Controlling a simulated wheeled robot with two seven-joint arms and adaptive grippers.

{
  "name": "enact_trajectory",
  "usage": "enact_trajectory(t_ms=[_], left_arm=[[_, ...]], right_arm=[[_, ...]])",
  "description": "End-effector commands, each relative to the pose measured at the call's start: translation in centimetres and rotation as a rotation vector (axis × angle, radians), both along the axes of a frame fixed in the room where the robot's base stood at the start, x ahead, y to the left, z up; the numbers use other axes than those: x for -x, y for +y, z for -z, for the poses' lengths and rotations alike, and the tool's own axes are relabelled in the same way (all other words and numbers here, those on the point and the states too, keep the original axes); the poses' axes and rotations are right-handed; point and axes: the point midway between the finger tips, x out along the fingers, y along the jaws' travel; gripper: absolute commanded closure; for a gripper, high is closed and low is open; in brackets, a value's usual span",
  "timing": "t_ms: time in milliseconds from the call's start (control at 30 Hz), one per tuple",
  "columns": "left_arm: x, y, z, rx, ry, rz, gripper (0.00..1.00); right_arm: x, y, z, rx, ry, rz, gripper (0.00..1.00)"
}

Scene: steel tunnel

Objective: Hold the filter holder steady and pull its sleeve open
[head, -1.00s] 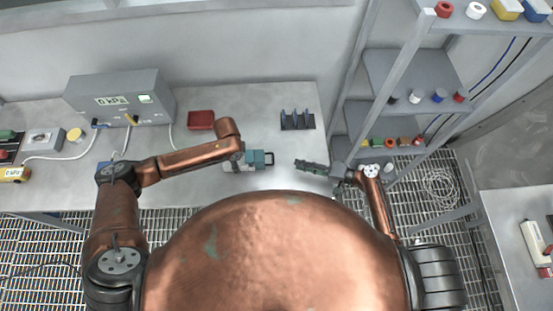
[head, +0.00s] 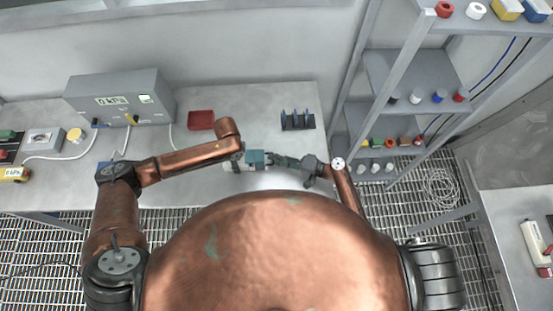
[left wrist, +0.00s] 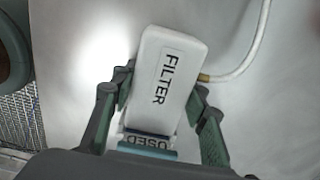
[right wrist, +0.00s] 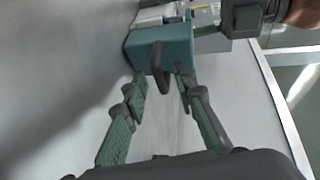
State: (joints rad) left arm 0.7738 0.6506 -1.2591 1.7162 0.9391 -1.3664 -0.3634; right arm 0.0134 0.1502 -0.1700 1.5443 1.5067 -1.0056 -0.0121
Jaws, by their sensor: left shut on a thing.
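The white filter holder (left wrist: 172,75), marked FILTER, lies on the bench. My left gripper (left wrist: 162,95) is closed on its sides; in the head view the left gripper (head: 236,160) is at the holder's left end. The teal sleeve (right wrist: 165,45) covers the holder's right end and also shows in the head view (head: 256,158). A dark loop handle (right wrist: 160,68) sticks out of the sleeve. My right gripper (right wrist: 162,84) is open, its fingertips on either side of the handle. I cannot tell whether they touch it. Lettering ending in "OSED" (left wrist: 147,141) is partly hidden near the sleeve.
A white hose (left wrist: 245,65) runs beside the holder. A red tray (head: 201,120) and a dark rack (head: 297,121) stand behind on the bench. A grey gauge box (head: 122,98) is at the left. Shelving (head: 415,70) rises at the right.

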Motion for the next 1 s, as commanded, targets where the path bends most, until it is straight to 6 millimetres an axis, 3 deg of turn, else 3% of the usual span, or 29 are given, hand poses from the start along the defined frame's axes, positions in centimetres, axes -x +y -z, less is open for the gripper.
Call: enact_trajectory(t_ms=[400, 1000], left_arm=[[0.02, 0.17, 0.08, -0.003, 0.001, -0.002, 0.88], [0.01, 0.19, 0.08, -0.004, 0.001, -0.002, 0.88]], right_arm=[[0.00, -0.04, -0.02, 0.000, 0.000, 0.000, 0.99], [0.00, -0.12, -0.01, 0.000, 0.000, 0.000, 1.00]])
